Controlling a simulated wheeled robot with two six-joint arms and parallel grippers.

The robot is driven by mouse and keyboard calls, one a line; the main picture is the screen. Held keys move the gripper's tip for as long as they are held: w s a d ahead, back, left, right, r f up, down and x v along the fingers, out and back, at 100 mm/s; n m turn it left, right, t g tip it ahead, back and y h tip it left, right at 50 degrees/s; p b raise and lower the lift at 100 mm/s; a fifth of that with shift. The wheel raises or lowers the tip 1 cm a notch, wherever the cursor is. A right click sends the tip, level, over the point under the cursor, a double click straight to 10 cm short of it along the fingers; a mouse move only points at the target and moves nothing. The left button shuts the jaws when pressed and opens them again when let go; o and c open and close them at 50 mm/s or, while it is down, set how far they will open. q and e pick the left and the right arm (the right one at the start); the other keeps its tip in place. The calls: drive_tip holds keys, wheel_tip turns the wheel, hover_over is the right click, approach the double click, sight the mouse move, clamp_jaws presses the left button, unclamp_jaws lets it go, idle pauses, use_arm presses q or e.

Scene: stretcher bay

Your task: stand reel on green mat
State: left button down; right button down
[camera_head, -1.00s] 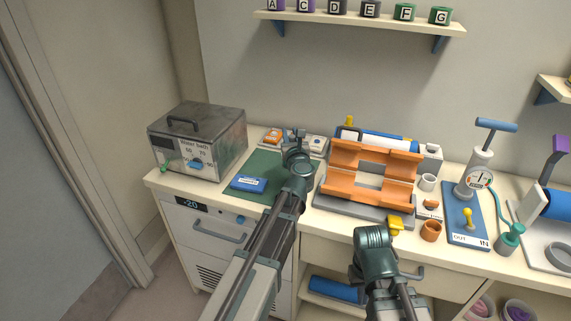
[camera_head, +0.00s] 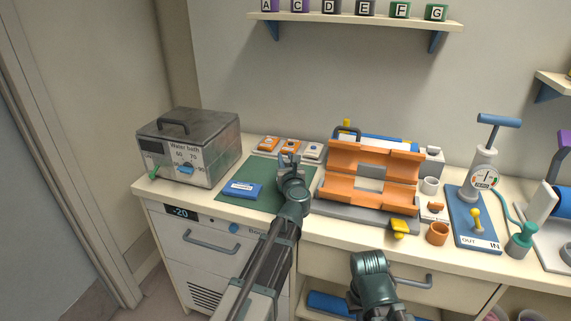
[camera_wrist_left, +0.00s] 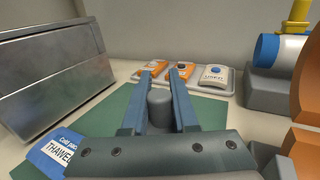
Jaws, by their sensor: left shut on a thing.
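My left gripper (camera_head: 288,159) is over the back right part of the green mat (camera_head: 270,171). In the left wrist view its two blue fingers (camera_wrist_left: 164,95) are shut on a short grey cylinder (camera_wrist_left: 160,108), seemingly the reel. The green mat (camera_wrist_left: 110,119) shows below and around it. I cannot tell whether the cylinder touches the mat. In the head view the gripper mostly hides it. My right arm shows at the lower middle, but its gripper's fingers are not seen.
A blue "THAWED" pack (camera_head: 243,190) lies on the mat's left part. The water bath (camera_head: 190,148) stands left of the mat. A tray of small packs (camera_head: 290,147) is behind it. The orange open cradle (camera_head: 374,160) stands close on the right.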

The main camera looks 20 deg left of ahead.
use_arm(q)
drive_tip(key=shift+f, duration=0.1)
drive_tip(key=c, duration=0.7)
unclamp_jaws()
drive_tip(key=shift+r, duration=0.3)
drive_tip(key=v, duration=1.2)
drive_tip(key=shift+d+f, duration=0.1)
